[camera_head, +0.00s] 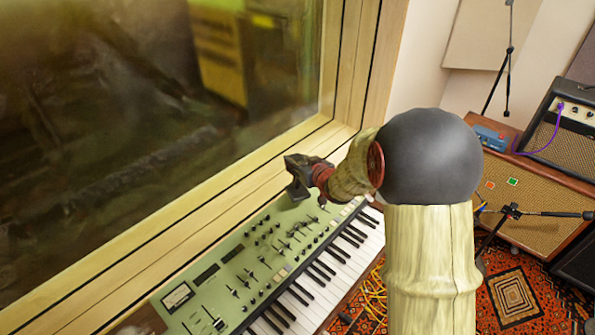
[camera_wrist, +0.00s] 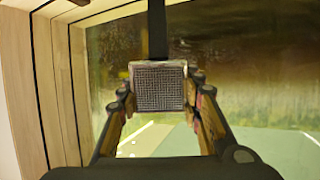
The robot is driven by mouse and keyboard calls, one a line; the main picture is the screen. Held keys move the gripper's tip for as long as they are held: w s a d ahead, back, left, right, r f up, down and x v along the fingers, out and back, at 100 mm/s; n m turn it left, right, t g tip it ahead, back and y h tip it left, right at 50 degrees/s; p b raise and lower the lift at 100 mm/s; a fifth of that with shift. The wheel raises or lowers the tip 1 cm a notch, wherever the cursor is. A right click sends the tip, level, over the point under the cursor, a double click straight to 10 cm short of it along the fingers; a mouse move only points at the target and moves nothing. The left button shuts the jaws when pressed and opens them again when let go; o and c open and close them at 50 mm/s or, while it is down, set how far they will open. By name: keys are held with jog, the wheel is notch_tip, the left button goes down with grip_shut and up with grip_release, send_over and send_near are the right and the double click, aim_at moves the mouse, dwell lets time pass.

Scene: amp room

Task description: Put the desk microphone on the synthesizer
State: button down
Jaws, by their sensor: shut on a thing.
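The desk microphone (camera_head: 297,168) is a small dark thing at the tip of my gripper (camera_head: 314,177) in the head view. In the wrist view its square mesh face (camera_wrist: 158,86) sits between my two fingers (camera_wrist: 162,92), with a dark stem running up from it. My gripper is shut on it. The synthesizer (camera_head: 262,222) has a green panel with sliders and a row of keys, and lies below the window. The microphone is over the far end of the green panel; I cannot tell whether it touches. A green surface (camera_wrist: 165,139) shows beneath the fingers.
A wooden window frame (camera_head: 352,75) and glass run close along the synthesizer's back. Amplifiers (camera_head: 535,200), a microphone stand (camera_head: 508,60) and a patterned rug (camera_head: 513,298) are at the right. My arm hides part of the keys.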

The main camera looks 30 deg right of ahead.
jog(key=shift+f+b, duration=0.4)
jog(key=shift+f, duration=1)
jog(key=shift+f, duration=0.15)
jog(key=c, duration=1.2)
grip_release()
jog(key=shift+s+f, duration=0.1)
jog(key=shift+c, duration=0.2)
